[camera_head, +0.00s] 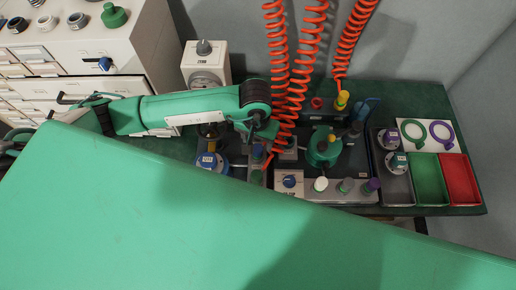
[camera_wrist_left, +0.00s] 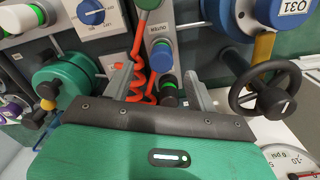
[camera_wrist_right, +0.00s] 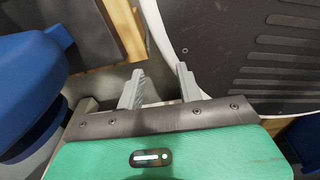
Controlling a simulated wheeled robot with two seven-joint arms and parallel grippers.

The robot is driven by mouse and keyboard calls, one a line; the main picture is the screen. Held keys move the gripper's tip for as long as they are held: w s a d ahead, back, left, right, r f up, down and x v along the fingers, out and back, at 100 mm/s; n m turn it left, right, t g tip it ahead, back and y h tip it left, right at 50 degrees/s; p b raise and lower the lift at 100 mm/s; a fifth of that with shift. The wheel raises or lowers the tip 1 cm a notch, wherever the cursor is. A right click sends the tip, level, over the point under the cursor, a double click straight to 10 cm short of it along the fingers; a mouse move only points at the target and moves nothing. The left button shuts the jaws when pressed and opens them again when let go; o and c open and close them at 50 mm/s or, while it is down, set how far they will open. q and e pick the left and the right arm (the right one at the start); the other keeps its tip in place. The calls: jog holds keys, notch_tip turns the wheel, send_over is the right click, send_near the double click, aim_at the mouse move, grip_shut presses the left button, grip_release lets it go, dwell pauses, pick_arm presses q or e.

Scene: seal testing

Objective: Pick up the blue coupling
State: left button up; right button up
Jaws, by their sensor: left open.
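In the head view, a small blue piece (camera_head: 257,151) that seems to be this coupling shows partly behind my gripper. My left gripper (camera_wrist_left: 168,78) is open and points down at the strip. The blue coupling lies between and just beyond its fingertips, with no contact visible. My left gripper also shows in the head view (camera_head: 264,140). My right gripper (camera_wrist_right: 160,78) is open and empty, low down and away from the bench items.
Red coiled hoses (camera_head: 307,60) hang beside my left gripper. A black-and-green coupling (camera_wrist_left: 167,86) sits nearer between the fingers. A black handwheel (camera_wrist_left: 263,88) stands right, a green round unit (camera_wrist_left: 62,82) left. Green (camera_head: 427,178) and red (camera_head: 460,178) trays lie at the bench's right end.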

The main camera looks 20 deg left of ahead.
aim_at(257, 148)
pick_arm(q)
jog(key=shift+f, duration=0.85)
jog(key=shift+f+p, duration=0.3)
jog(key=shift+f, duration=0.25)
jog(key=f+p, duration=0.1)
jog(key=f, duration=0.3)
jog(key=shift+w+f, duration=0.1)
jog(key=shift+w, duration=0.1)
pick_arm(e)
jog(key=shift+s+d+r, duration=0.1)
jog(key=shift+s+d, duration=0.05)
jog(key=shift+s, duration=0.5)
jog(key=shift+s+d, duration=0.1)
jog(key=shift+s, duration=0.5)
pick_arm(q)
jog(key=c, duration=1.1)
pick_arm(e)
jog(key=shift+w+a+r, duration=0.1)
jog(key=shift+w+a, duration=0.3)
